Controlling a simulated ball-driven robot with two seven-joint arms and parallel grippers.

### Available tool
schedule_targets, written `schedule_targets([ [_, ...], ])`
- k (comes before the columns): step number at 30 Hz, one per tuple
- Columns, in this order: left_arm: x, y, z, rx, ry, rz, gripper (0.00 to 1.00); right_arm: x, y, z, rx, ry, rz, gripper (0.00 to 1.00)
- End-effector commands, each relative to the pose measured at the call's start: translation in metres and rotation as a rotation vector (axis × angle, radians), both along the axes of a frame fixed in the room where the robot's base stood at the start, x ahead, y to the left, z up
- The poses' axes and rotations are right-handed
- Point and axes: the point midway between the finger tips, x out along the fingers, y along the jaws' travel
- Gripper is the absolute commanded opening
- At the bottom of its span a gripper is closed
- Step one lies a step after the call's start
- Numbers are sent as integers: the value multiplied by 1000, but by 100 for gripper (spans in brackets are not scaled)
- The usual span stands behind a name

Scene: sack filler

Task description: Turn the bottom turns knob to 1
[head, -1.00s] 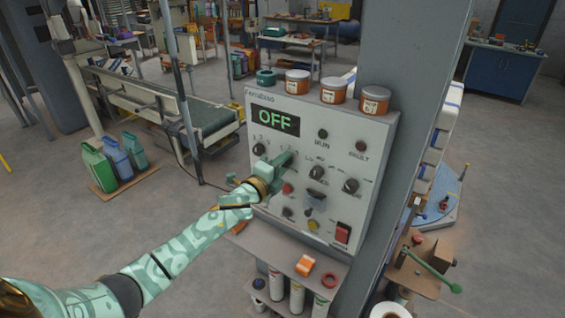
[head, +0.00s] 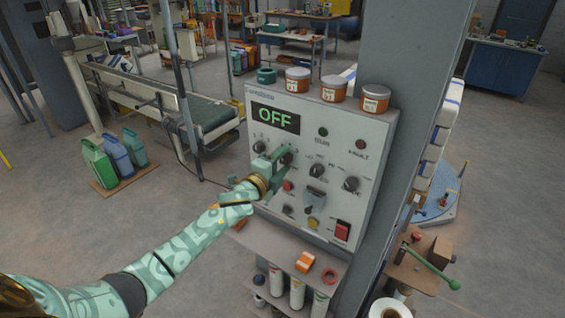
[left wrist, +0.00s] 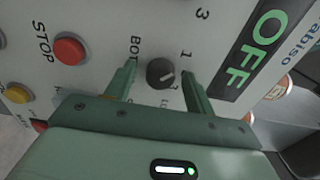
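The bottom turns knob (left wrist: 161,72) is a small dark round knob with a pale pointer mark, beside partly hidden "BOT" lettering. In the left wrist view its mark points to the lower right, and a printed 1 stands to its upper right. My left gripper (left wrist: 157,82) is open, with one green finger on each side of the knob. Gaps show between the fingers and the knob. In the head view the left gripper (head: 278,160) is at the panel's left part and partly covers this knob (head: 287,158). My right gripper is out of view.
The grey control panel (head: 350,135) shows OFF on its display (head: 276,119). Other knobs (head: 317,170), a red stop button (left wrist: 69,51) and a yellow button (left wrist: 18,93) are close by. Jars (head: 333,88) stand on top. A shelf (head: 285,247) is below.

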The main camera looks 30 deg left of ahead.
Motion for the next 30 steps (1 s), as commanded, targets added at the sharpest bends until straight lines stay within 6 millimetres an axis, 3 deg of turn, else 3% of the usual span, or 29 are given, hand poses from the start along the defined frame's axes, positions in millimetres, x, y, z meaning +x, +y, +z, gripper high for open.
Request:
schedule_targets([
  [7, -1, 0, 0, 1, 0, -1, 54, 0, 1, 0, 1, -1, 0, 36],
  [11, -13, 1, -1, 2, 1, -2, 54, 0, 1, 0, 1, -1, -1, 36],
  [24, -124, 17, -4, 2, 4, -2, 54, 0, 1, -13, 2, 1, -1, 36],
  [30, -154, 22, -2, 0, 2, 0, 54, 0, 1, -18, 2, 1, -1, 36],
])
